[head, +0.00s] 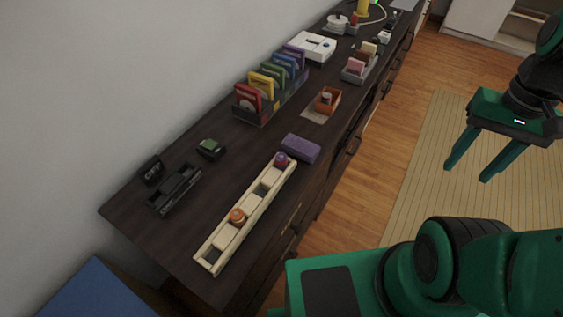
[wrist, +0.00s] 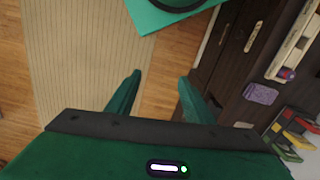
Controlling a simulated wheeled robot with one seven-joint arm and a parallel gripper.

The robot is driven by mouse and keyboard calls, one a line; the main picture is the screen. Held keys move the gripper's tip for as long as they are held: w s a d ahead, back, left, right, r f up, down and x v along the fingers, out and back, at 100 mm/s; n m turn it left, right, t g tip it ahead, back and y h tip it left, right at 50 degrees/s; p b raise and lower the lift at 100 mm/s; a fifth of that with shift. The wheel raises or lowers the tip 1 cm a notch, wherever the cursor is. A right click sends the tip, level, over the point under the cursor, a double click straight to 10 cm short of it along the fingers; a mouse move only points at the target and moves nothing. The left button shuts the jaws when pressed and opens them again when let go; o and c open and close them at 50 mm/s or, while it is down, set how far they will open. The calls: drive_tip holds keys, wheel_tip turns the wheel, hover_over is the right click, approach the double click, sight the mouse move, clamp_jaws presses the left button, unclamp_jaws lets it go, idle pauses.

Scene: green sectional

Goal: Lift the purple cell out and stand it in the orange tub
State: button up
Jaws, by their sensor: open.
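I cannot pick out a purple cell for certain. A small round purple piece (head: 281,159) sits at the far end of a pale wooden slotted rail (head: 207,254); both also show at the right of the wrist view, the piece (wrist: 287,73) on the rail. A black holder (head: 175,189) lies at the left beside an "OFF" sign; its contents are too dark to tell. A small orange tub (head: 333,106) stands near the counter's front edge with a small upright item inside. My gripper (head: 467,172) is open and empty over the floor, well right of the counter; its fingers (wrist: 160,78) point down.
A purple block (head: 300,147) lies between rail and tub. A rack of colored cards (head: 270,85), a white device (head: 314,46) and a grey tray (head: 355,72) stand behind. An orange piece (head: 237,215) sits on the rail. Floor between my gripper and the counter is clear.

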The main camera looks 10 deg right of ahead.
drive_tip(key=w+a+n, duration=0.6)
drive_tip(key=w+n, duration=0.1)
drive_tip(key=w, duration=0.1)
drive_tip(key=n, duration=1.6)
hover_over(281, 156)
drive_tip(key=f, duration=0.9)
drive_tip(key=shift+s+d+f, duration=0.15)
drive_tip(key=shift+s+f, duration=0.1)
drive_tip(key=shift+f, duration=0.15)
drive_tip(key=shift+w+f, duration=0.1)
drive_tip(key=shift+f, duration=3)
clamp_jaws()
